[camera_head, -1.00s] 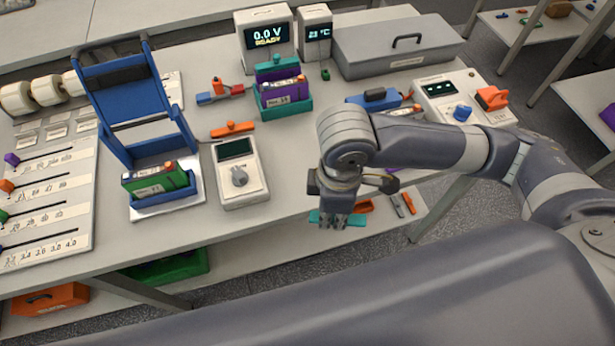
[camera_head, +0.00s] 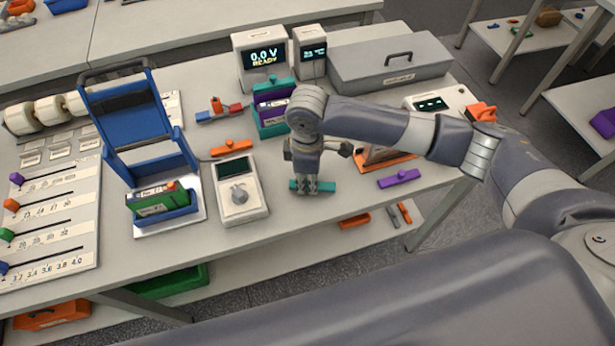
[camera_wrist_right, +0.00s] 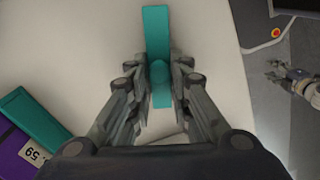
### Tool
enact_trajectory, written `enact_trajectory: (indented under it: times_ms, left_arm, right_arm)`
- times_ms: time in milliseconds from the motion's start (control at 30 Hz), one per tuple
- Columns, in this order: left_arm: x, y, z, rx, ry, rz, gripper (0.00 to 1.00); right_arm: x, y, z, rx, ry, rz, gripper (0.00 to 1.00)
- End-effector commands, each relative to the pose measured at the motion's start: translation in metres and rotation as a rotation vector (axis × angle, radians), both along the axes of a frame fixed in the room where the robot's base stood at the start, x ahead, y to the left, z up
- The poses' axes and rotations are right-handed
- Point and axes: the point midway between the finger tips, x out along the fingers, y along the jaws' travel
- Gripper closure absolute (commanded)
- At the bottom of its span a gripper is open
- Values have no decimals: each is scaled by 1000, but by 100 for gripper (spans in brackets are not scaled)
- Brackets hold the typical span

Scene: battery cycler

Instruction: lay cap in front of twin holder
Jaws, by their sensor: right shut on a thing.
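The cap is a teal bar (camera_head: 328,187), held crosswise by my right gripper (camera_head: 313,187) near the table's front edge. In the right wrist view the teal cap (camera_wrist_right: 157,35) runs between the shut fingers (camera_wrist_right: 158,82). I cannot tell whether it touches the table. The twin holder (camera_head: 268,130) is teal, with a purple battery (camera_head: 273,110) in it, behind and left of the right gripper. Its teal edge also shows in the wrist view (camera_wrist_right: 35,125). A small grey gripper (camera_wrist_right: 290,75), apparently my left, shows over the floor there; its jaws are unclear.
A grey meter (camera_head: 240,190) stands left of the right gripper, and a blue frame (camera_head: 135,110) with a green battery stands farther left. A purple bar (camera_head: 399,178) lies to the right. An orange bar (camera_head: 232,147) lies left of the holder. The table just left of the cap is clear.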

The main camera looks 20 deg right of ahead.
Motion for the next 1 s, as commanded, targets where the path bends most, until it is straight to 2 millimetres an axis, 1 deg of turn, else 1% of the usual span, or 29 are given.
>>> enact_trajectory:
  times_ms: [33,133,400,433,500,667,867,967,1000]
  left_arm:
    - [6,-2,3,-2,-10,1,60]
    - [13,-5,3,-7,-20,1,60]
    - [9,-8,2,-10,-13,2,60]
    - [7,-8,2,-10,-11,2,60]
    - [4,-8,2,-9,-7,2,60]
    - [-1,-7,2,-8,1,2,60]
    - [-1,-6,1,-7,1,0,60]
    - [-1,-5,-1,-6,1,0,60]
    - [-1,-5,-3,-5,1,0,60]
  right_arm:
    - [-1,0,-2,-1,1,1,94]
    - [0,0,-5,1,-1,1,94]
    - [0,0,-7,0,-1,0,94]
    - [0,0,-7,0,-1,0,77]
    - [0,0,-7,0,-1,0,61]
    - [0,0,-7,0,-1,0,61]
    - [0,0,-5,0,-2,0,61]
    - [0,0,2,1,-3,0,61]
    - [1,0,8,1,-5,-1,61]
